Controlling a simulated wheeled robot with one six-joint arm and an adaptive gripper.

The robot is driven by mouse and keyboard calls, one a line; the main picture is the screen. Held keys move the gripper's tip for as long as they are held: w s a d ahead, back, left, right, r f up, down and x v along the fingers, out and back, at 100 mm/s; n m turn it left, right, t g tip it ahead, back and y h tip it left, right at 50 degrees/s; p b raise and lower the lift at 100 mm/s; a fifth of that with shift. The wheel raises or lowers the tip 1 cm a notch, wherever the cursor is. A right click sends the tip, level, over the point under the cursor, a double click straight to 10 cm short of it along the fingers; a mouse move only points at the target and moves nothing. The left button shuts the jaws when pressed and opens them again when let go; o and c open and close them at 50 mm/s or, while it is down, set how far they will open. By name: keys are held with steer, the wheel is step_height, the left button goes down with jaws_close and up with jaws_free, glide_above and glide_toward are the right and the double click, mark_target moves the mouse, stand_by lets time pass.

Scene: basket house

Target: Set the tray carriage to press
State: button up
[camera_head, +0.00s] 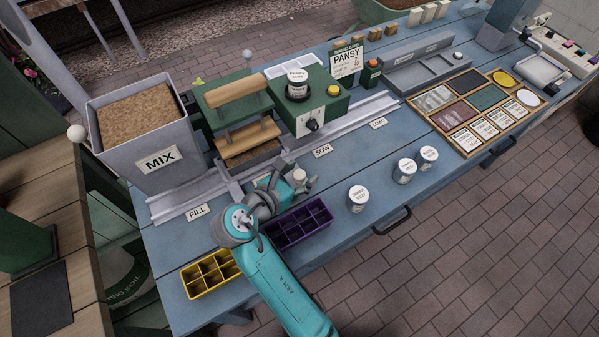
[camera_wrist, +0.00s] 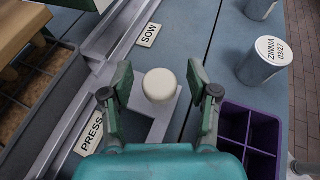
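The tray carriage shows a pale round knob (camera_wrist: 160,85) on a grey plate (camera_wrist: 152,128) in the wrist view. The knob also shows in the head view (camera_head: 299,175), close to my gripper (camera_head: 291,183). In the wrist view my gripper (camera_wrist: 160,82) is open, with one finger on each side of the knob and a small gap to each.
The rail (camera_head: 185,200) runs past the FILL label (camera_head: 197,211) and SOW label (camera_head: 322,150). A purple cell tray (camera_head: 300,222) and yellow cell tray (camera_head: 207,273) lie near my arm. Several white seed cans (camera_head: 358,198) stand to the right. The MIX hopper (camera_head: 150,135) is at left.

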steer(key=shift+a, duration=0.1)
steer(key=v, duration=1.2)
steer(key=shift+f, duration=0.1)
stand_by(0.3)
